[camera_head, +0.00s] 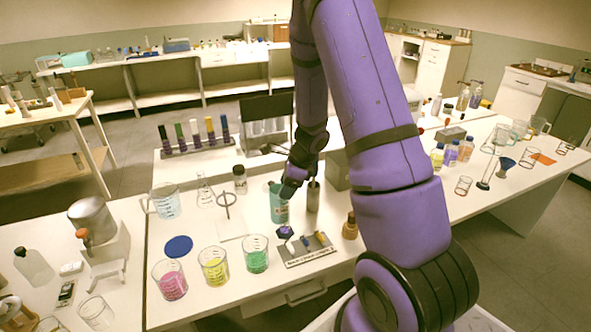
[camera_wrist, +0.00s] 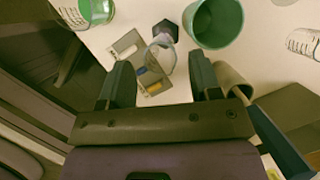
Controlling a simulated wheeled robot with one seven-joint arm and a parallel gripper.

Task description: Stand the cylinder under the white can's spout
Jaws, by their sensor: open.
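A pale grey-white can (camera_head: 92,216) lies on its side on a stand at the left, with an orange-tipped spout (camera_head: 82,234) facing the front. A clear cylinder with a dark purple hexagonal base (camera_head: 285,232) stands in front of a teal beaker; its glass is hard to see in the head view. In the wrist view the clear cylinder (camera_wrist: 160,56) shows beyond and between my fingertips, its base at the far end. My gripper (camera_head: 289,188) is open and empty above that spot; it also shows in the wrist view (camera_wrist: 160,80). I see no finger touching the cylinder.
The teal beaker (camera_head: 279,207) and a grey-brown pot (camera_head: 313,197) stand close around the gripper. A labelled plate (camera_head: 308,252) lies in front. Pink (camera_head: 171,282), yellow (camera_head: 214,268) and green (camera_head: 255,256) beakers line the front. A blue disc (camera_head: 178,246) lies nearby.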

